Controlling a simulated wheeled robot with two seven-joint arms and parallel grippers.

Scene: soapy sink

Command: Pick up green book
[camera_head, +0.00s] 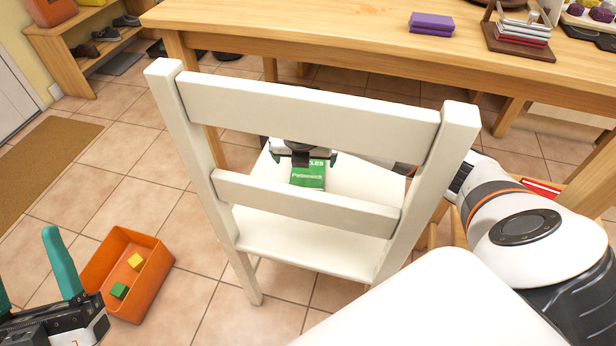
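The green book (308,176) lies on the seat of the white chair (300,240), seen through the gap between the backrest slats. Its far part is hidden by my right gripper (304,158). My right arm reaches in from the right behind the chair's post. The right gripper is over the book's far end, its teal fingertips spread apart to either side; I cannot tell whether they touch the book. My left gripper (34,280) is at the lower left, its teal fingers wide apart and empty, beside the orange bin.
The chair's slats and posts stand between my head and the book. An orange bin (152,282) with a yellow block (136,261) and a green block (118,291) sits on the floor. A wooden table (330,32) behind holds a purple book (431,23) and a rack.

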